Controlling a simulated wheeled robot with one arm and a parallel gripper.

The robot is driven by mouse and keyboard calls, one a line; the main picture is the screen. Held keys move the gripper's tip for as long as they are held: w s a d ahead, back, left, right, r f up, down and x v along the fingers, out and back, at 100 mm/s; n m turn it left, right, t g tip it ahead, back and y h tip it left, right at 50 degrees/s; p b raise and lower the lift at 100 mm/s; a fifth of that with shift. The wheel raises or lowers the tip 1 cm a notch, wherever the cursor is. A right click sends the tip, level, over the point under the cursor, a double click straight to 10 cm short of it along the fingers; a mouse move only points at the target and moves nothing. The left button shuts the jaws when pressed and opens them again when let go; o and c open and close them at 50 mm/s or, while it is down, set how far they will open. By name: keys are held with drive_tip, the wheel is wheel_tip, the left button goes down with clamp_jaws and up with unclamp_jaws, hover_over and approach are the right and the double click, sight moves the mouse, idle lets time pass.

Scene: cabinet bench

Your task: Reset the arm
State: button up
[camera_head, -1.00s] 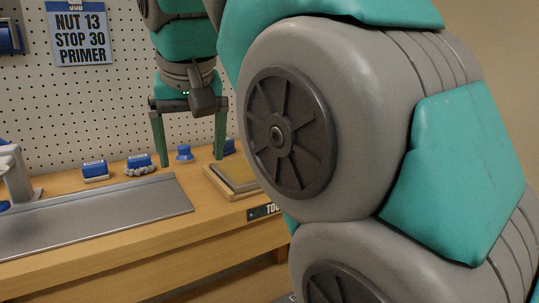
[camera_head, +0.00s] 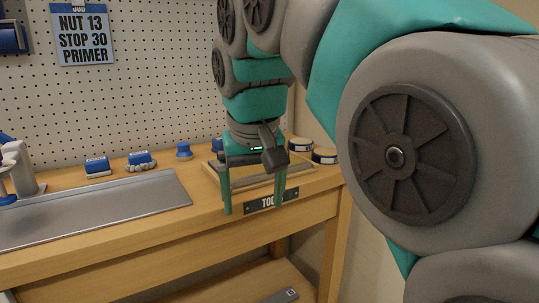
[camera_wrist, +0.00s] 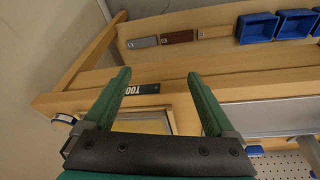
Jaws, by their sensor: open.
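My gripper (camera_head: 254,208) has two green fingers spread wide apart with nothing between them. In the head view it points down in front of the bench's front edge, at the "TOO..." label (camera_head: 266,201). In the wrist view my gripper (camera_wrist: 158,88) is also open and empty, with the label (camera_wrist: 143,89) behind the gap between its fingers. My arm reaches across the right side of the head view and hides part of the bench and wall there.
The wooden bench (camera_head: 120,234) holds a grey metal plate (camera_head: 95,210), a shallow framed tray (camera_head: 206,168), small blue-topped items (camera_head: 97,166) and round tins (camera_head: 324,156). A lower shelf (camera_wrist: 218,43) carries blue bins (camera_wrist: 257,27) and small blocks (camera_wrist: 178,37). A pegboard (camera_head: 150,70) stands behind.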

drive_tip(key=s+d+f+m+g, duration=0.1)
drive_tip(key=s+d+f, duration=0.3)
drive_tip(key=d+f, duration=0.25)
drive_tip(key=s+d+f+g, duration=0.1)
drive_tip(key=s+d+f, duration=0.2)
drive_tip(key=d+f, duration=0.3)
drive_tip(key=s+d+f+m+g, duration=0.1)
drive_tip(key=s+d+f, duration=0.1)
drive_tip(key=s+f, duration=0.5)
drive_tip(key=s+d+f+m+g, duration=0.1)
drive_tip(key=s+d+f+g, duration=0.1)
drive_tip(key=s+f, duration=0.6)
drive_tip(key=shift+d, duration=0.5)
